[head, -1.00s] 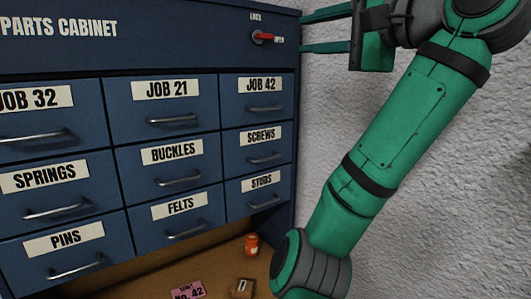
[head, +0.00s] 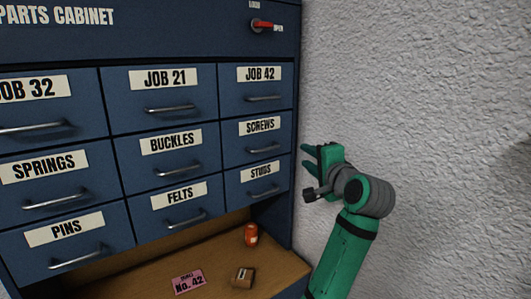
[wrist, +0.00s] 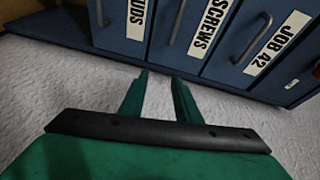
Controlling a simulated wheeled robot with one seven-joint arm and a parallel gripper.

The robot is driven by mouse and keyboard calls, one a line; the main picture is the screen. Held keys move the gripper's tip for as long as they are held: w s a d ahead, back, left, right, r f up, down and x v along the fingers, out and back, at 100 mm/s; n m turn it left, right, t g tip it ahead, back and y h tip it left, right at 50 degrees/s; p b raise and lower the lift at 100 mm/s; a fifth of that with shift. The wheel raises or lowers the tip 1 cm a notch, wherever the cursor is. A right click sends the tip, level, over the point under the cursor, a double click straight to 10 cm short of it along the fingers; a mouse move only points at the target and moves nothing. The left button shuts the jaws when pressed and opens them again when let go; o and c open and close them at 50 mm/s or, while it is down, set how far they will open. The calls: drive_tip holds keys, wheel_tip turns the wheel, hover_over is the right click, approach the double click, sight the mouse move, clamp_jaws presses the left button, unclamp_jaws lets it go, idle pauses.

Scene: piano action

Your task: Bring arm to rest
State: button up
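My gripper (head: 308,160) is at the right of the blue parts cabinet (head: 160,58) in the head view, in front of the white wall. In the wrist view my gripper (wrist: 160,80) shows two green fingers spread apart with nothing between them, only pale wall behind. The fingertips point toward the cabinet's right side, near the drawers labelled STUDS, SCREWS and JOB 42 (wrist: 262,42). I cannot tell how far they are from it. My arm is folded lower than the cabinet top, with the elbow out of view.
All visible drawers look shut. A red-handled lock lever (head: 263,26) points to OPEN. On the wooden shelf (head: 140,285) are a pink No. 42 ticket (head: 188,282), a small brown box (head: 243,278) and an orange container (head: 251,235). The white wall (head: 440,90) is bare.

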drive_tip(key=s+f+n+h, duration=0.15)
drive_tip(key=s+f, duration=0.25)
drive_tip(key=f, duration=1.4)
drive_tip(key=s+f+n+h, duration=0.1)
drive_tip(key=s+f+h, duration=0.2)
drive_tip(key=f, duration=1.5)
drive_tip(key=s+a+f+n+g, duration=0.1)
drive_tip(key=s+a+f, duration=0.1)
drive_tip(key=s+f, duration=0.7)
drive_tip(key=s+a+f+n, duration=0.1)
drive_tip(key=s+f+n, duration=0.15)
drive_tip(key=s, duration=0.45)
drive_tip(key=s+a+f+n+h, duration=0.1)
drive_tip(key=s+a+f, duration=0.15)
drive_tip(key=s, duration=0.45)
drive_tip(key=s+a+f+n, duration=0.1)
drive_tip(key=s+f, duration=0.3)
drive_tip(key=s, duration=0.3)
drive_tip(key=s+a+r+n, duration=0.2)
drive_tip(key=s+r, duration=0.1)
drive_tip(key=s, duration=0.8)
drive_tip(key=s+a+r+n, duration=0.3)
drive_tip(key=s, duration=0.7)
drive_tip(key=shift+s+a+y, duration=0.25)
drive_tip(key=shift+s+y, duration=0.15)
drive_tip(key=shift+y, duration=0.05)
drive_tip(key=shift+w, duration=0.15)
drive_tip(key=shift+c, duration=0.3)
